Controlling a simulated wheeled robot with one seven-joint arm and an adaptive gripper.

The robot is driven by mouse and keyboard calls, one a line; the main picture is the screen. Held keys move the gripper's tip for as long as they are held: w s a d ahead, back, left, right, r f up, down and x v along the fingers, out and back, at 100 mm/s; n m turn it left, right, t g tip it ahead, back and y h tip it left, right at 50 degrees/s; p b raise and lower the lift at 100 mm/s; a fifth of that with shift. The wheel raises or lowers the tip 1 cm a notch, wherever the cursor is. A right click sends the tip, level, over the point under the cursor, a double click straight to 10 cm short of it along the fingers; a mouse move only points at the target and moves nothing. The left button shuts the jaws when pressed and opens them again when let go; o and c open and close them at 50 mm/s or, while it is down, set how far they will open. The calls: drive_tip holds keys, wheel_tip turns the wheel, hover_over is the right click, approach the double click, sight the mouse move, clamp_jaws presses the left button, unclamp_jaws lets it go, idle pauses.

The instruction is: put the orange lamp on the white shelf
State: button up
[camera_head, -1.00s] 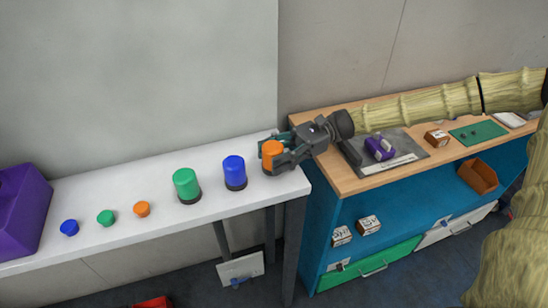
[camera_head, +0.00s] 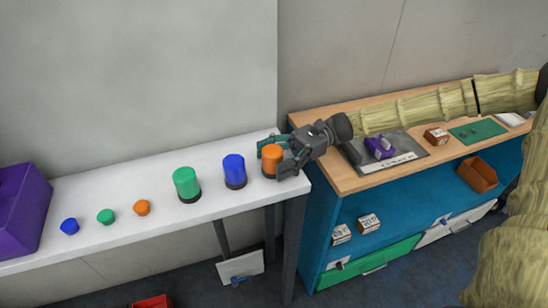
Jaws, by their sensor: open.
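The orange lamp (camera_head: 271,157) stands upright at the right end of the white shelf (camera_head: 120,188), on its dark base. My gripper (camera_head: 276,158) is open around the lamp, with one finger behind it and one at its right front side. I cannot tell whether a finger touches the lamp. The blue lamp (camera_head: 234,170) and the green lamp (camera_head: 186,183) stand to its left on the same shelf.
Small blue (camera_head: 69,227), green (camera_head: 106,217) and orange (camera_head: 142,208) caps and a purple bin (camera_head: 22,212) sit further left. A wooden-topped blue workbench (camera_head: 345,184) adjoins on the right, under my arm. Free shelf surface lies along the front.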

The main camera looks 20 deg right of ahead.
drive_tip(key=b+v, duration=0.1)
drive_tip(key=v, duration=1.1)
drive_tip(key=shift+b, duration=0.3)
